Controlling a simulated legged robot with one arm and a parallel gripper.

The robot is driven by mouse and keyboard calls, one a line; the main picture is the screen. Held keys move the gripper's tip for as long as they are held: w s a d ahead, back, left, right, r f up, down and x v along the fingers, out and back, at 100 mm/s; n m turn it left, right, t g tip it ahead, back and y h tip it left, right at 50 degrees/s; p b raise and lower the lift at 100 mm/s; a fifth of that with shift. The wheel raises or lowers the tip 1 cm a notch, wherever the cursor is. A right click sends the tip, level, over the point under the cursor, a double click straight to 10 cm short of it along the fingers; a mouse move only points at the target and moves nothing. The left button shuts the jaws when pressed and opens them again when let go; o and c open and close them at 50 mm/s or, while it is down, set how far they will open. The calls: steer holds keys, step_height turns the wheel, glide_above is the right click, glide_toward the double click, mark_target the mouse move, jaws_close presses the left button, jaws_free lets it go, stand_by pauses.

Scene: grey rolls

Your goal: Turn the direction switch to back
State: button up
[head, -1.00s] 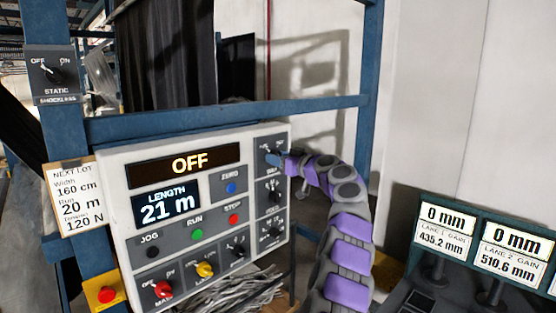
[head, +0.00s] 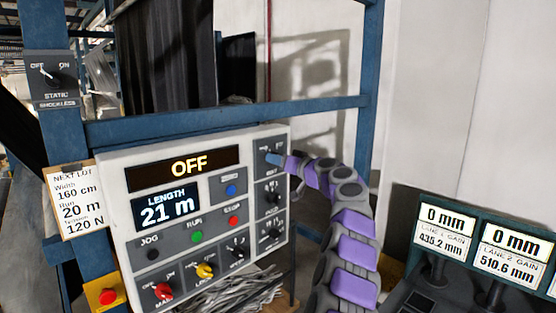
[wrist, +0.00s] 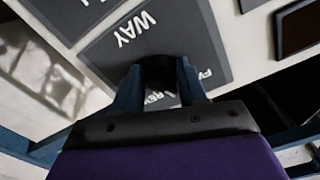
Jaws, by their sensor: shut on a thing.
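The control panel (head: 120,190) is a white box with a display reading OFF and a length display reading 21 m. My gripper (head: 272,159) is at the top switch plate in the panel's right column, coming in from the right. In the wrist view my gripper's two blue fingers (wrist: 158,84) stand on either side of a dark round knob (wrist: 157,66) and are shut on it. The knob's grey plate (wrist: 105,50) carries the word WAY and smaller lettering, partly hidden by the fingers. The knob's pointer is hidden, so its setting cannot be read.
Below my gripper are more dark rotary switches (head: 270,232). Run, jog and stop buttons (head: 197,237) and a red knob (head: 163,291) are on the panel front. A blue frame bar (head: 230,118) crosses just above. Gauge displays (head: 510,243) stand at right.

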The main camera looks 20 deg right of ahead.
steer(key=m+p, duration=0.2)
steer(key=m, duration=0.1)
steer(key=shift+r+m, duration=0.1)
steer(key=shift+m, duration=0.3)
steer(key=m+p, duration=0.2)
steer(key=m, duration=0.1)
steer(key=shift+s+m, duration=0.1)
steer(key=shift+m, duration=0.2)
steer(key=m+p, duration=0.3)
steer(key=m, duration=0.1)
steer(key=shift+m+p, duration=0.35)
steer(key=shift+m, duration=0.05)
steer(key=shift+m+p, duration=0.55)
steer(key=shift+m, duration=0.25)
steer(key=shift+f, duration=0.2)
steer(key=o, duration=1)
steer(key=shift+d, duration=0.15)
steer(key=shift+o, duration=0.2)
steer(key=shift+d, duration=0.1)
steer(key=shift+s+r, duration=0.1)
